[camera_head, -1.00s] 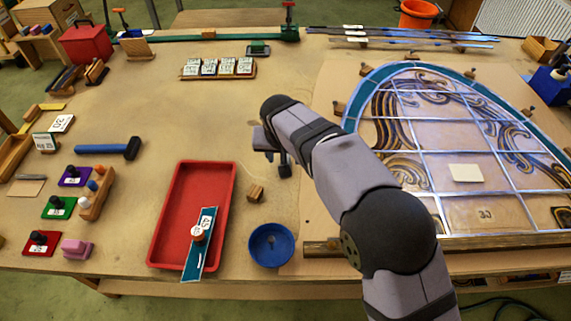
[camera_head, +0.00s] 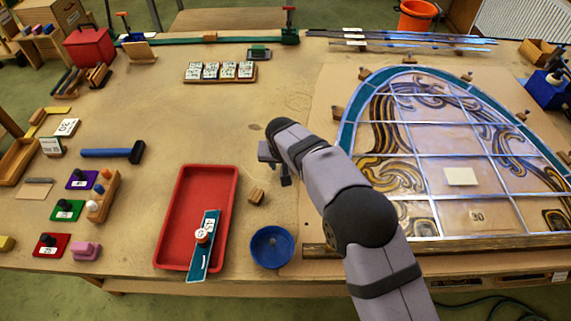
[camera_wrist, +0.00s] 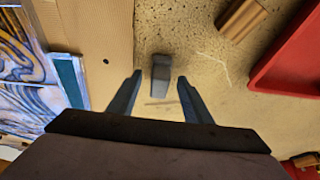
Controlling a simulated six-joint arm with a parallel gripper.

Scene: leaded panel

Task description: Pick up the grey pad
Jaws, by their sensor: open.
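A small dark grey block (camera_wrist: 162,82), which looks like the grey pad, lies on the tan tabletop in the wrist view. My gripper (camera_wrist: 160,78) is open, with one finger on each side of the block in the picture. I see no contact between the fingers and the block, and the height gap is hard to judge. In the head view my gripper (camera_head: 275,172) is over the table between the red tray and the leaded panel. The grey block cannot be made out there, against my gripper.
A small wooden block (camera_head: 256,195), a blue bowl (camera_head: 271,248) and a red tray (camera_head: 160,240) stand close by. The leaded panel (camera_head: 423,172) lies to the right. A blue-handled hammer (camera_head: 108,153) lies left. The table beyond my gripper is mostly clear.

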